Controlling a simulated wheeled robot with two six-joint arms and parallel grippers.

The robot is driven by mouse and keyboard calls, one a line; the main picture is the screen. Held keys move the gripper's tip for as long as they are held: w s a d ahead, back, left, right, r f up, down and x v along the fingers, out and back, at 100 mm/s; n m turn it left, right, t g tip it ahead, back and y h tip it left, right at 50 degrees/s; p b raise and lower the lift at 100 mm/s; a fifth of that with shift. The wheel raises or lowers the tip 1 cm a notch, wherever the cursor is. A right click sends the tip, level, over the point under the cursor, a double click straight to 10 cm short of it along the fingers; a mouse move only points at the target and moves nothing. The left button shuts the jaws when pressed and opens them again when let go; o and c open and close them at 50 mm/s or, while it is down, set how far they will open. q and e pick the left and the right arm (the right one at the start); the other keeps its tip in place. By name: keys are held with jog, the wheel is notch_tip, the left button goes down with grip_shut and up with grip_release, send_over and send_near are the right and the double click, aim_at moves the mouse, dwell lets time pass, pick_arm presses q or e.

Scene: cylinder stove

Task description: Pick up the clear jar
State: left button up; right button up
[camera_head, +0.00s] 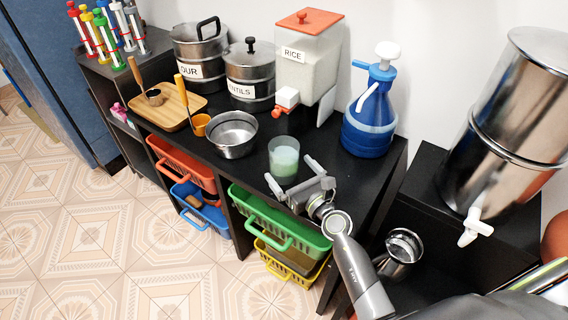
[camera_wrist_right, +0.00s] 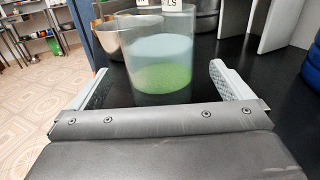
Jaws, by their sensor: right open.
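The clear jar (camera_head: 284,158) stands upright on the black shelf top, near its front edge, with green contents in its lower part. In the right wrist view the jar (camera_wrist_right: 160,55) is straight ahead, between the two spread fingers. My right gripper (camera_head: 292,178) is open at the jar's front side, one finger toward each side of it. No contact between the fingers and the jar shows clearly. In the right wrist view the right gripper (camera_wrist_right: 162,84) has nothing shut in it. My left gripper is not in view.
A steel bowl (camera_head: 232,134) stands left of the jar. The rice dispenser (camera_head: 308,66) is behind it and a blue pump jug (camera_head: 370,122) is to the right. Labelled steel pots (camera_head: 250,75) stand at the back. Coloured baskets (camera_head: 282,222) sit below the shelf top.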

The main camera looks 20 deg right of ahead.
aim_at(277, 151)
jog(key=x, duration=0.4)
jog(key=shift+w, duration=0.1)
jog(key=shift+c, duration=0.2)
